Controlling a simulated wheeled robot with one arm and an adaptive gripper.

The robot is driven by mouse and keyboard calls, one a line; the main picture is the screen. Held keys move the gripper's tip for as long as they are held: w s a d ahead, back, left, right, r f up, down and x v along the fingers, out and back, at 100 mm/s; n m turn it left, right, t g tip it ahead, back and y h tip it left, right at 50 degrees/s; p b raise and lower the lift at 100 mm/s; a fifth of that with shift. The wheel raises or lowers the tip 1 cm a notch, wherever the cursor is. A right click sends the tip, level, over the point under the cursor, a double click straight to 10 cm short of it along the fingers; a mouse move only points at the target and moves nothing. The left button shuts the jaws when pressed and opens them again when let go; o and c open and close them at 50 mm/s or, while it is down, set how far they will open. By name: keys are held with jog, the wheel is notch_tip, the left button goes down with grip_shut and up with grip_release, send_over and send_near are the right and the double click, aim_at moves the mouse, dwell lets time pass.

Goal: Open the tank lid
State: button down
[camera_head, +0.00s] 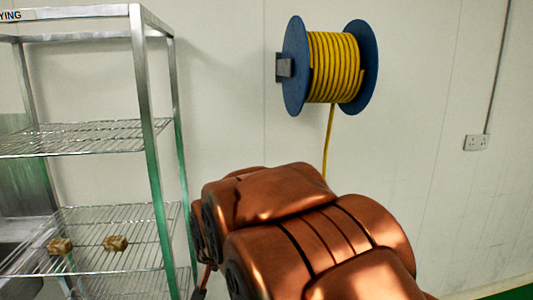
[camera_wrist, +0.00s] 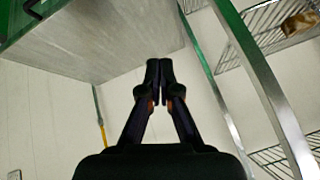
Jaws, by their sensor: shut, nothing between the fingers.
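No tank or tank lid can be made out for certain in either view. In the wrist view my gripper (camera_wrist: 159,72) is shut, its dark fingertips together and empty. Behind and above the fingertips is a flat grey panel (camera_wrist: 120,40) with a green edge at its upper left; I cannot tell what it belongs to. In the head view my copper-coloured arm fills the lower middle, and the gripper's fingers cannot be made out there.
A metal wire rack (camera_head: 147,130) stands at the left, with small brown blocks (camera_head: 115,243) on a lower shelf. Its posts show at the right of the wrist view (camera_wrist: 262,80). A blue reel (camera_head: 295,65) with yellow hose (camera_head: 333,68) hangs on the white wall. A socket (camera_head: 476,142) is at right.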

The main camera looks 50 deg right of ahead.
jog(key=w+d+r+m+t+h+b, duration=0.25)
jog(key=w+d+m, duration=0.2)
jog(key=d, duration=0.55)
jog(key=w+d+r+m+t+h+b, duration=0.2)
jog(key=w+d+r+m+t+h, duration=0.15)
jog(key=w+d, duration=0.4)
jog(key=s+d+r+m+t+h+b, duration=0.1)
jog(key=d+r+m+t+h+b, duration=0.2)
jog(key=d, duration=0.5)
jog(key=s+d+r+m+t+h, duration=0.1)
jog(key=s+d+r+m+t, duration=0.15)
jog(key=d+r, duration=0.35)
jog(key=d+f+p+x, duration=0.1)
jog(key=p+x, duration=0.3)
jog(key=x, duration=1)
jog(key=shift+w+d+f+m+g, duration=0.15)
jog(key=shift+w+f+m+g, duration=0.2)
jog(key=shift+f, duration=0.3)
